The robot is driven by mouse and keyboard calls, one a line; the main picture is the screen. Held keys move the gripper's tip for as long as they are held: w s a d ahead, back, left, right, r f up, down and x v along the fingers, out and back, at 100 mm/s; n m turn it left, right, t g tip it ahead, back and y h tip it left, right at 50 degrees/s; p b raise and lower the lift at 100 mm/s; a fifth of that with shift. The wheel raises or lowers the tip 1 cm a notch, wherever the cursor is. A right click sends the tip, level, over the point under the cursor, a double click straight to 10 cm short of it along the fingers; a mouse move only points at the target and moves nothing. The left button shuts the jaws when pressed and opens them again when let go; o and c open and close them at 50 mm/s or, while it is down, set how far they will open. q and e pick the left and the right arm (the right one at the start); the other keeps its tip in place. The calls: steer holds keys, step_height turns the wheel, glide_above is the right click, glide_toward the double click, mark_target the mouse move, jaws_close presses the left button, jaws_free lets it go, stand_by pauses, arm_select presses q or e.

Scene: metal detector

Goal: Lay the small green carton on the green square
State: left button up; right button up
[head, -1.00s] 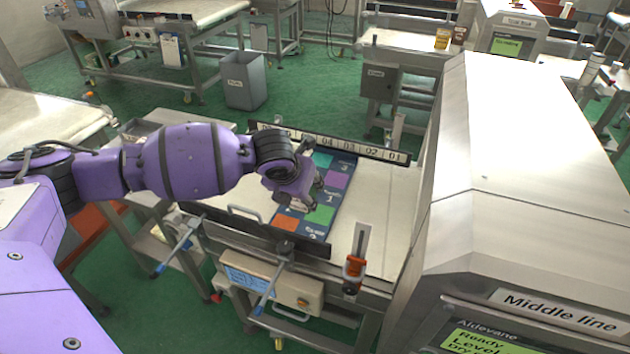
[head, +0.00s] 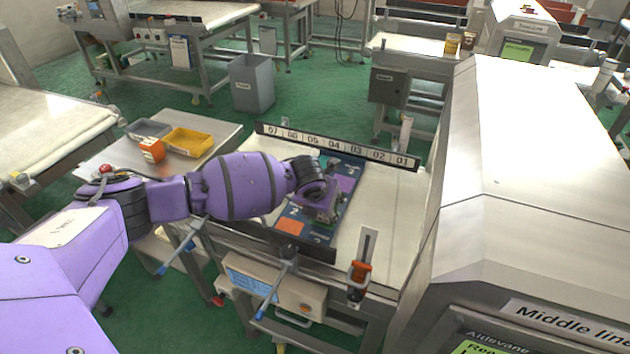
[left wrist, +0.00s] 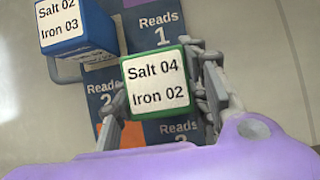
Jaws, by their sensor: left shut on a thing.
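The small green carton (left wrist: 155,83) has a white label reading "Salt 04 Iron 02". My left gripper (head: 327,207) is shut on it, with a finger on each side in the left wrist view (left wrist: 160,90). It holds the carton over the dark blue mat (left wrist: 179,131) on the belt table. I cannot tell whether the carton touches the mat. The green square is not clearly visible; the carton and gripper cover part of the mat. An orange square (head: 290,226) and a purple square (head: 346,184) show on it. My right gripper is not in view.
A blue carton (left wrist: 75,28), labelled "Salt 02 Iron 03", stands at the mat's upper left in the wrist view. A numbered rail (head: 335,146) runs behind the mat. The metal detector housing (head: 530,160) rises at right. A yellow tray (head: 187,142) lies on the left side table.

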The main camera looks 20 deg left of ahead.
arm_select(q)
steer(key=o, duration=1.2)
steer(key=shift+f, duration=0.1)
steer(key=shift+r, duration=0.3)
steer(key=p+v, duration=0.1)
steer(key=v, duration=1)
steer(key=shift+s+r, duration=0.3)
